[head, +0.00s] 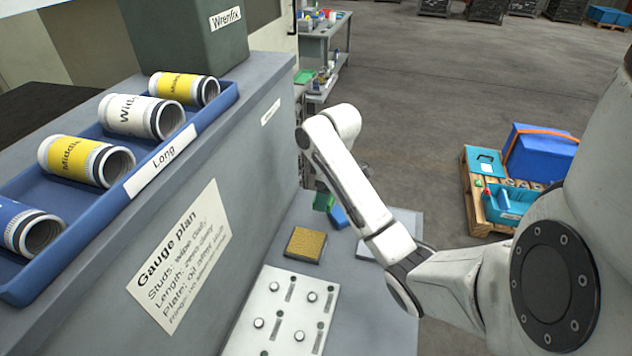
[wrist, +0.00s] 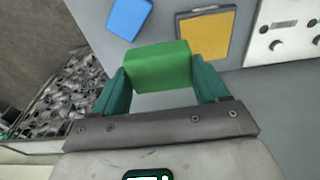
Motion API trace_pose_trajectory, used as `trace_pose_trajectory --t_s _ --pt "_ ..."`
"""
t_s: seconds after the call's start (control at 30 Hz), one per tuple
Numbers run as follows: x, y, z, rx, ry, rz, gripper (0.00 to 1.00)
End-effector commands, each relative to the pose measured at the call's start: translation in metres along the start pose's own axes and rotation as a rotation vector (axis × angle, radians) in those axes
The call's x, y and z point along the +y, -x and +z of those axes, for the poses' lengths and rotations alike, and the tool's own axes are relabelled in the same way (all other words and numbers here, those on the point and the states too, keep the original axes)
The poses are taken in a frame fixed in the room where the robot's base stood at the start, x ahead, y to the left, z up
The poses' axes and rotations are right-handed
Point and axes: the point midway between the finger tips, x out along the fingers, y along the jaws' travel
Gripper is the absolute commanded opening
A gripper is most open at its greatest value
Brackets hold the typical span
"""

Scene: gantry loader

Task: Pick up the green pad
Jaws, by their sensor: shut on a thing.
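The green pad (wrist: 160,66) is a small bright green block. In the wrist view it sits between the two dark green fingers of my gripper (wrist: 162,80), which is shut on it. In the head view the green pad (head: 321,202) shows small beside the end of my arm, above the grey bench. My gripper is mostly hidden there behind my arm. Whether the pad touches the bench is hard to tell.
A blue pad (wrist: 129,17) and a yellow pad in a dark frame (wrist: 206,34) lie near the green pad. A white plate with studs (head: 287,312) is on the bench. A blue tray of labelled cylinders (head: 218,108) stands on the raised ledge at left.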

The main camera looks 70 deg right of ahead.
Motion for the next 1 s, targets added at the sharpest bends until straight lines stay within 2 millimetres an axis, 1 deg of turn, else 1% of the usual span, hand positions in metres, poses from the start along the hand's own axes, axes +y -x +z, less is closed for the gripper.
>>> trace_pose_trajectory --t_s 0.03,0.1,0.13,0.17,0.37,0.6,0.8,1.0 --pt "-0.005 0.012 0.007 0.001 -0.004 -0.002 0.44" --pt "-0.011 0.018 0.015 0.001 -0.003 -0.002 0.44" --pt "-0.013 0.020 0.019 0.002 -0.003 -0.001 0.44" --pt "-0.010 0.016 0.019 0.004 -0.001 0.008 0.44" --pt "-0.011 0.023 0.024 0.010 -0.001 0.017 0.44" --pt "-0.022 0.024 0.036 -0.001 -0.002 0.003 0.44" --pt "-0.030 0.032 0.047 0.002 -0.001 0.003 0.44" --pt "-0.035 0.035 0.051 0.000 0.000 0.001 0.44"
